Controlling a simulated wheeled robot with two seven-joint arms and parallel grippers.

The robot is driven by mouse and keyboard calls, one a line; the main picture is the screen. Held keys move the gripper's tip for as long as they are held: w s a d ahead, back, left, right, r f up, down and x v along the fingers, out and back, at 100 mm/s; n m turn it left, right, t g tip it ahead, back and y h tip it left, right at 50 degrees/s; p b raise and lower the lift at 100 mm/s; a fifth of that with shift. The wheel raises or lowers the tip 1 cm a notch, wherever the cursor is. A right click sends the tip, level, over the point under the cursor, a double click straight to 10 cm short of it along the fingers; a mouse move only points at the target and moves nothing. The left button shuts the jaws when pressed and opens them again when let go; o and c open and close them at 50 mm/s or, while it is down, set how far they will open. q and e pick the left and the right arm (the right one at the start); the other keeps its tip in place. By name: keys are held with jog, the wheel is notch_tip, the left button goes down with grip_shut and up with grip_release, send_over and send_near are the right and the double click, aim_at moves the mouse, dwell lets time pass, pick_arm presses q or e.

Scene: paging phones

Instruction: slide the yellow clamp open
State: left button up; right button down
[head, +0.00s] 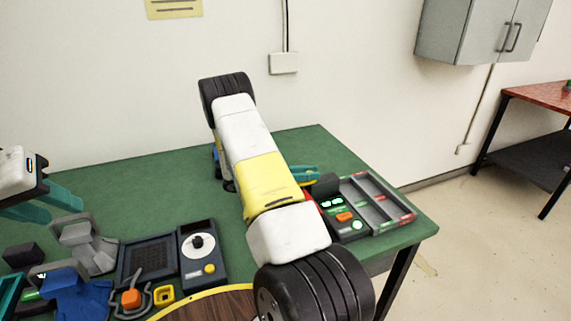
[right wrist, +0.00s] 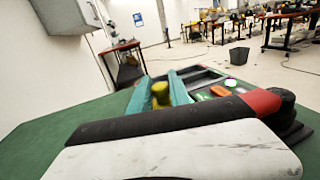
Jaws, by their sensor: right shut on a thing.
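In the right wrist view a yellow piece (right wrist: 160,92), which looks like the yellow clamp, sits between the teal fingers of my right gripper (right wrist: 166,90). The gripper is shut on it, beside the grey tray. In the head view the teal fingers of my right gripper (head: 304,171) show just past my arm, near the tray.
The grey tray (head: 377,195) and a console with an orange button (head: 344,217) stand at the table's right end. A dial box (head: 203,252), a yellow square piece (head: 164,295), an orange piece (head: 131,298) and grey blocks (head: 88,247) lie front left. The green table (head: 130,203) is clear behind them.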

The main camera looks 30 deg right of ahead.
aim_at(324, 178)
dwell(0.3)
jog(key=shift+s+d, duration=0.15)
jog(key=shift+d, duration=1.2)
jog(key=shift+s+d, duration=0.1)
jog(key=shift+d, duration=1.2)
jog(key=c, duration=1.2)
grip_release()
jog(key=shift+d, duration=0.1)
jog(key=v, duration=0.8)
jog(key=shift+d+r, duration=0.1)
